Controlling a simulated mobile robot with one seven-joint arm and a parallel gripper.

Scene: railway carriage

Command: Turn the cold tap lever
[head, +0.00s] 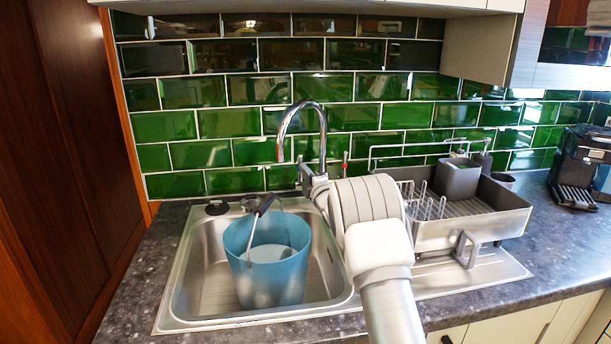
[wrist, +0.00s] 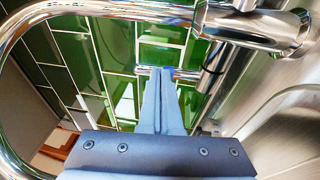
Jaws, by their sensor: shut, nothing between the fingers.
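The chrome tap (head: 282,135) stands behind the sink, its tall spout arching over the basin. My arm hides much of its base in the head view. A short chrome piece shows left of the base, and a red mark shows to the right. In the wrist view the tap's thick chrome body (wrist: 245,27) crosses the upper right. A thin chrome bar (wrist: 188,75) lies by the fingertips; I cannot tell whether it is the cold lever. My gripper (wrist: 160,72) is shut and empty, its tips at or very near this bar. Contact is unclear.
A blue bucket (head: 266,262) stands in the sink basin (head: 188,290). A dish rack (head: 470,228) with a grey holder (head: 458,180) stands on the right, with a coffee machine (head: 575,165) beyond. The green tiled wall (head: 230,122) is close behind the tap.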

